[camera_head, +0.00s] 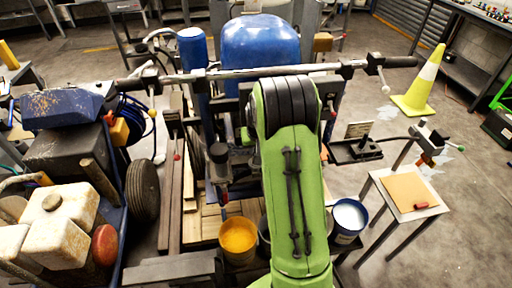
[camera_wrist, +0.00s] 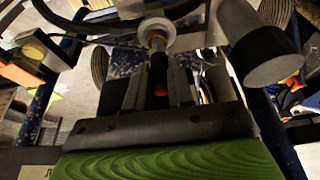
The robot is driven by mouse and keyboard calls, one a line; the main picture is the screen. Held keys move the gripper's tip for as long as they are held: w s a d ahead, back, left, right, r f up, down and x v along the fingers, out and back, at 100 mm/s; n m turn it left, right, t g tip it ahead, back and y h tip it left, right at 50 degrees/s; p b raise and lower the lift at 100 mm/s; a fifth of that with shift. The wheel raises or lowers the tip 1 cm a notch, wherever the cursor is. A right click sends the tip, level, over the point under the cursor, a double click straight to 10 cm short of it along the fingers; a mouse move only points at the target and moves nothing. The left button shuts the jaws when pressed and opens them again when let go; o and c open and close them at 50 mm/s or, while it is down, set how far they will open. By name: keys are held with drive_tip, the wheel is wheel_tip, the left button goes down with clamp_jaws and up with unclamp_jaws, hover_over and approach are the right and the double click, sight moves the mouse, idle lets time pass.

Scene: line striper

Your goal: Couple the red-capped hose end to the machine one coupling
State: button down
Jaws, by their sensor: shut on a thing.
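In the wrist view, my gripper (camera_wrist: 158,92) is shut on a dark, narrow hose end (camera_wrist: 158,68) with a red part low between the fingers. The far tip of the hose end points at a pale, round coupling (camera_wrist: 156,30) on the machine and lies close to it. I cannot tell whether they touch or are joined. In the head view my green arm hides the gripper, the hose end and the coupling. The machine with the blue tank (camera_head: 262,44) stands beyond my arm.
A handlebar (camera_head: 235,74) crosses above the machine. A yellow paint bucket (camera_head: 238,240) and a white paint bucket (camera_head: 347,218) flank my arm. A small table (camera_head: 385,185) with a red piece (camera_head: 421,206) stands right. A loaded blue cart (camera_head: 122,220) is left; open floor surrounds the cone (camera_head: 422,88).

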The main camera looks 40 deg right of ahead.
drive_tip(key=shift+f+b, duration=0.65)
drive_tip(key=shift+f, duration=0.15)
drive_tip(key=c, duration=0.6)
unclamp_jaws()
drive_tip(key=shift+r, duration=0.15)
drive_tip(key=p+v, duration=0.3)
drive_tip(key=v, duration=0.4)
drive_tip(key=shift+p, duration=0.4)
